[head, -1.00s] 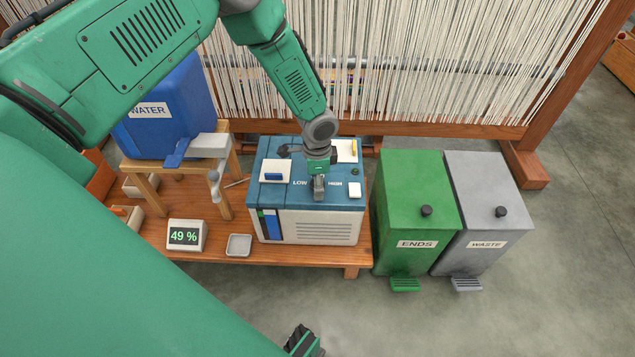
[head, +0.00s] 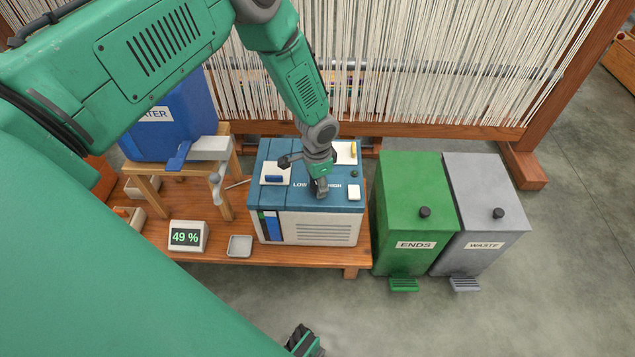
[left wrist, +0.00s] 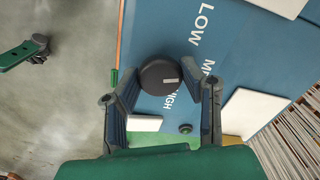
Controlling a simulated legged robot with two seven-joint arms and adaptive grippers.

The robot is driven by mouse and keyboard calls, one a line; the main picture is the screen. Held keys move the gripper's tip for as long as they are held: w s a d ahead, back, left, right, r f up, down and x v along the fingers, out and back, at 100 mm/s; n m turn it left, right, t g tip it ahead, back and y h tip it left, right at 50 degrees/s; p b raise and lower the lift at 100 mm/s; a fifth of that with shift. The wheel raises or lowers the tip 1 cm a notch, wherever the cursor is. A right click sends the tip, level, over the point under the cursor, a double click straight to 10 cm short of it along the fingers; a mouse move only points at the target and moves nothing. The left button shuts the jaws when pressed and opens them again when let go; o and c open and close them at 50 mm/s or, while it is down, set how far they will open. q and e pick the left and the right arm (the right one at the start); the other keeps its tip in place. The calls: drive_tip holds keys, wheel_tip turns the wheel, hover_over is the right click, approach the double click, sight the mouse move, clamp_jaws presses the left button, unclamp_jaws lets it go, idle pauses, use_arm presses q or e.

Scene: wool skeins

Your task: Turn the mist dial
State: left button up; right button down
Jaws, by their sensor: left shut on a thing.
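The mist dial (left wrist: 158,76) is a round black knob with a short pale mark, seen in the left wrist view on the blue top of the humidifier box (head: 264,201). The mark lies on the knob's right side in that view, facing the printed labels; the exact setting is hard to tell. My left gripper (head: 319,190) reaches down onto the box top, its two fingers on either side of the dial and shut on it. In the head view it hides the dial and the middle label, between LOW and HIGH. My right gripper (head: 304,343) shows only partly at the bottom edge.
A display (head: 186,236) reads 49 %, with a small grey tray (head: 239,246) beside it on the wooden bench. A blue water tank (head: 165,135) stands left on a stool. Green ENDS (head: 415,190) and grey WASTE (head: 487,185) bins stand right; a loom (head: 450,70) stands behind.

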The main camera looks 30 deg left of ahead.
use_arm(q)
drive_tip(key=n+p, duration=0.1)
drive_tip(key=n, duration=0.3)
drive_tip(key=shift+w+r+n, duration=0.1)
drive_tip(key=shift+n, duration=1.8)
drive_tip(key=shift+w+a+n+p, duration=0.1)
drive_tip(key=shift+n+p, duration=0.2)
drive_tip(key=o, duration=1.2)
drive_tip(key=shift+c, duration=0.2)
drive_tip(key=shift+r, duration=0.2)
wheel_tip(320, 180, up, 11)
drive_tip(key=shift+r, duration=0.2)
